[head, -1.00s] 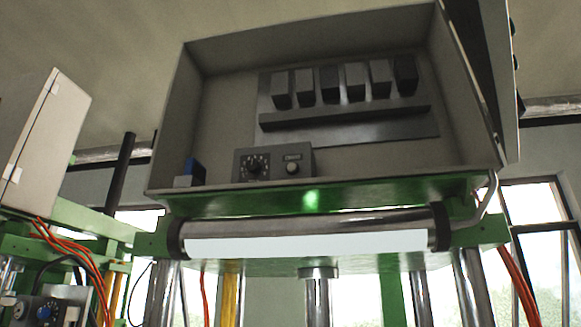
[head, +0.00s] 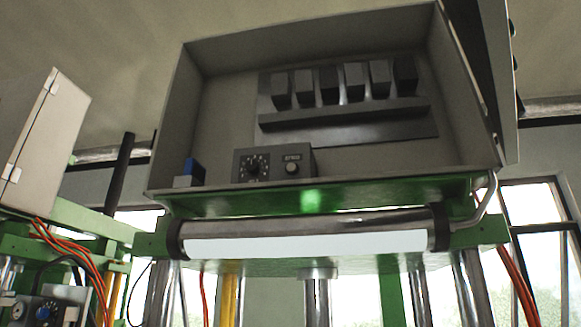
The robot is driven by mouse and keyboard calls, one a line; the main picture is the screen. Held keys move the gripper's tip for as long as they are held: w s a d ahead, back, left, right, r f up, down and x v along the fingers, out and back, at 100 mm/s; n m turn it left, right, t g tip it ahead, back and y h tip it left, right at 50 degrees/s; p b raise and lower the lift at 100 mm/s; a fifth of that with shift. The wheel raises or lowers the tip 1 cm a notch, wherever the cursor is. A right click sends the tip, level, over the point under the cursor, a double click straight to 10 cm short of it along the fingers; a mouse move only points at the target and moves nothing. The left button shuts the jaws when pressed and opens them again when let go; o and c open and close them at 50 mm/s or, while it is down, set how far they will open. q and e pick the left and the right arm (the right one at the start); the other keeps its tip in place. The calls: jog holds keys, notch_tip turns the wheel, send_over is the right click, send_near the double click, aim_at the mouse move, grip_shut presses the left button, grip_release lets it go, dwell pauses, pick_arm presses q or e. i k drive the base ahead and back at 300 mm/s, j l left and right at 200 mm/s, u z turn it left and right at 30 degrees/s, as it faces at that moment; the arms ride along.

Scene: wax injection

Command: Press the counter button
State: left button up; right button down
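A small grey control unit (head: 273,163) stands on the floor of the open cabinet, near its front edge. It has a black dial (head: 252,164) on the left and a small round light button (head: 292,169) on the right, under a small label. A blue block-shaped part (head: 194,170) on a pale base sits at the cabinet's lower left corner. I cannot tell for sure which of these is the counter button. Neither of my grippers shows in the head view.
The open grey cabinet (head: 222,110) has side walls and a row of several relay blocks (head: 330,85) on its back panel. Below are a green beam (head: 400,192) and a lit tube (head: 310,244). Another machine's cabinet (head: 45,125) stands at the left, with orange cables.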

aim_at(292, 168)
jog(key=j+z, duration=0.15)
jog(key=j, duration=0.4)
jog(key=k+j+z, duration=0.1)
jog(key=j, duration=0.45)
jog(key=k+j+z, duration=0.15)
jog(key=j, duration=0.4)
